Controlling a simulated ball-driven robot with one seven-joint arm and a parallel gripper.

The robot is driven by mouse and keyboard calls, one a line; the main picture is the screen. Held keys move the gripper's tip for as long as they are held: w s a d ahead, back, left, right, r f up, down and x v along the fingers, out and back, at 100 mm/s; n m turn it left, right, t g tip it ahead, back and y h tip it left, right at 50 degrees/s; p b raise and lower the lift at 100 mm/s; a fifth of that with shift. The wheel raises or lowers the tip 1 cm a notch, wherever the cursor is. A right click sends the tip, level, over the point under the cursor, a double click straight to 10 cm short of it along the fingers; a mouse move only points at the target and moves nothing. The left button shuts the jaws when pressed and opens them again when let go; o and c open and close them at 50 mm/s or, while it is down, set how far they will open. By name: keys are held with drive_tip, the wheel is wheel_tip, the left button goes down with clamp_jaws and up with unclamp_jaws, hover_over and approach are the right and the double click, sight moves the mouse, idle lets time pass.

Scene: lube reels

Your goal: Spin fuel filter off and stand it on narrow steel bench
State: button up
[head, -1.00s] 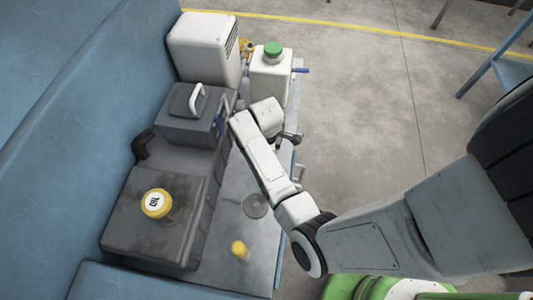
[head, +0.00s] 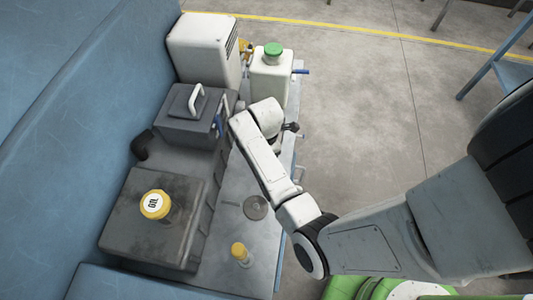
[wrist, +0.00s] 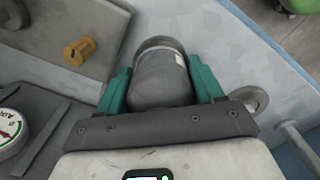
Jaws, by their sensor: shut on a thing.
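The fuel filter (wrist: 160,78) is a dark grey canister with a pale label strip in the wrist view. My gripper (wrist: 161,88) is shut on it, one teal finger on each side. Its far end lies near the steel surface; I cannot tell whether it is still joined to its seat. In the head view the filter and fingers are hidden behind my arm. A blue-topped stand (head: 515,75) at the right edge may be the narrow steel bench; only a corner shows.
A yellow-topped fitting (head: 240,252) stands on the deck. A white tank with green cap (head: 271,75) stands behind my arm. The floor at right is open.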

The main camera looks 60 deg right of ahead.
drive_tip(key=shift+a+f, duration=0.1)
drive_tip(key=shift+f, duration=0.1)
drive_tip(key=o, duration=1.3)
drive_tip(key=shift+r, duration=0.1)
drive_tip(key=shift+c, duration=0.2)
